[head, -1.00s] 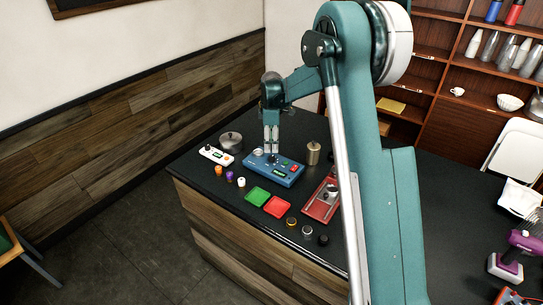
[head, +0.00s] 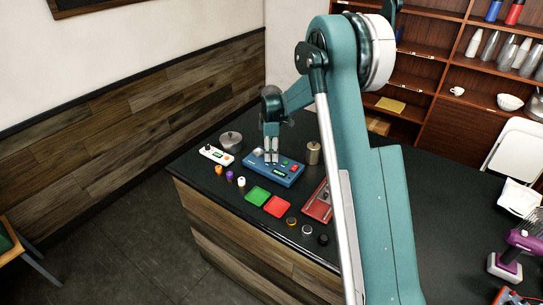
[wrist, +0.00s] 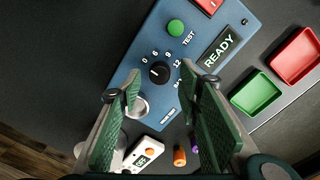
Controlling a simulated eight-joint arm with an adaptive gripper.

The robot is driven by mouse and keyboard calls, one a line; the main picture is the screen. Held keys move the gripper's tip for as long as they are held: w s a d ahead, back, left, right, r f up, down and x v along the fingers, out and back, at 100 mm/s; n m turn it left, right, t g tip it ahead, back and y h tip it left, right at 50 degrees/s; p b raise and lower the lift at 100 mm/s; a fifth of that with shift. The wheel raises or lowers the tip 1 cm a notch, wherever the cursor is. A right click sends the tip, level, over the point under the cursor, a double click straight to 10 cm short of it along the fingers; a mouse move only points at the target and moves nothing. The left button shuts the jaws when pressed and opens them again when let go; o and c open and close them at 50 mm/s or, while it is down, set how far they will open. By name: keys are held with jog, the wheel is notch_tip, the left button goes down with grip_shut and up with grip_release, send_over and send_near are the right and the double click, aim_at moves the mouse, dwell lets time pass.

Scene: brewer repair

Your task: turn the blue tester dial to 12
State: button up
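The blue tester (head: 285,175) lies on the dark counter, and in the wrist view its blue face (wrist: 191,88) fills the middle. Its black dial (wrist: 159,73) has printed numbers including 0, 6, 9 and 12 around it. A small white mark shows on the dial, but I cannot tell which number it points to. A display (wrist: 218,48) reads READY, beside a green TEST button (wrist: 175,27). My gripper (head: 271,161) is open above the tester. In the wrist view my gripper (wrist: 160,74) has its fingers apart on either side of the dial, with no clear contact.
A white device (head: 214,154) with a small display lies left of the tester. A metal pot (head: 231,139) and a brass canister (head: 314,153) stand behind. Green (head: 257,196) and red (head: 278,207) trays lie in front. A red device (head: 318,203) lies to the right.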

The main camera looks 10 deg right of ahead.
jog(key=shift+f, duration=1.05)
jog(key=c, duration=0.9)
